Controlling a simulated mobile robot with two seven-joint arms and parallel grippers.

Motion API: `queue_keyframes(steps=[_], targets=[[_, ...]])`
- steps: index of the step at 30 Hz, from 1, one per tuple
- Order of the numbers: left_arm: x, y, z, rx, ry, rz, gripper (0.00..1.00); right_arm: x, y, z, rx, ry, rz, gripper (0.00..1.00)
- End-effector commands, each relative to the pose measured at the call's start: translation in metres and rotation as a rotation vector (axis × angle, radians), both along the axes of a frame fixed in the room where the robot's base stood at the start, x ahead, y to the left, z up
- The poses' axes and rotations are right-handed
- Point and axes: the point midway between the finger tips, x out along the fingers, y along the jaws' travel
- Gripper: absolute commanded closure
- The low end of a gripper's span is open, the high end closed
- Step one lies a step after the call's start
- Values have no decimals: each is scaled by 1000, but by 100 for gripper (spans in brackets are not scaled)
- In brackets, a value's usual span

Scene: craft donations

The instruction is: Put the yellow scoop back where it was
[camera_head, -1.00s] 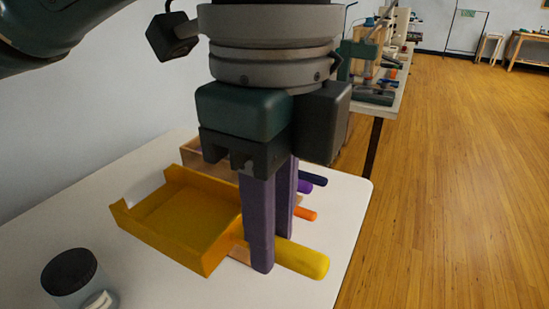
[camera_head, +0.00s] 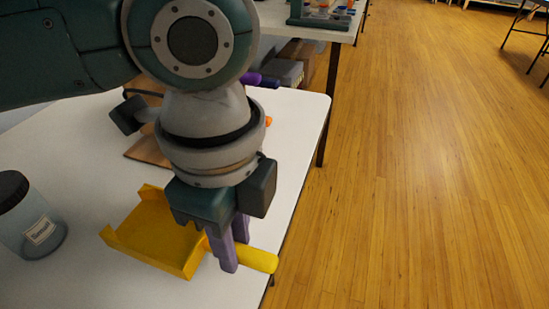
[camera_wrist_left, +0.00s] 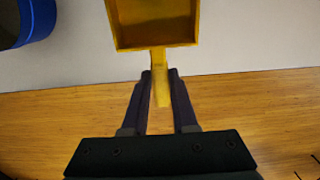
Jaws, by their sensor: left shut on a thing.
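The yellow scoop (camera_head: 160,236) has a square open pan and a straight handle. My left gripper (camera_head: 234,258) is shut on its handle, with the purple fingers on either side near the pan. The handle's end (camera_head: 262,261) sticks out to the right, toward the table's edge. The pan is over the white table; I cannot tell whether it touches the top. In the left wrist view the scoop (camera_wrist_left: 153,22) extends away from the fingertips (camera_wrist_left: 160,72). My right gripper is not in view.
A lidded jar (camera_head: 28,218) with a label stands left of the scoop on the white table (camera_head: 90,285). Behind my arm, a tan wooden piece (camera_head: 145,150) and an orange handle end (camera_head: 268,121) are partly hidden. The front of the table is clear.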

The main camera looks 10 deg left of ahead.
Motion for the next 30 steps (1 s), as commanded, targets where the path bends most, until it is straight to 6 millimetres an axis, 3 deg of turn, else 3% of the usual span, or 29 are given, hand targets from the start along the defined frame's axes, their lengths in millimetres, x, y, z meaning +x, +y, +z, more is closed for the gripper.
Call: queue_keyframes(steps=[9,20,21,28,30], targets=[[-1,0,-43,2,2,0,100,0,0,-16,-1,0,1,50],[0,0,-45,0,0,0,100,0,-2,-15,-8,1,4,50],[0,0,-45,0,0,0,70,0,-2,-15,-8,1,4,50],[0,0,-45,0,0,0,44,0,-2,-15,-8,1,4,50],[0,0,-45,0,0,0,44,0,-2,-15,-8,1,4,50]])
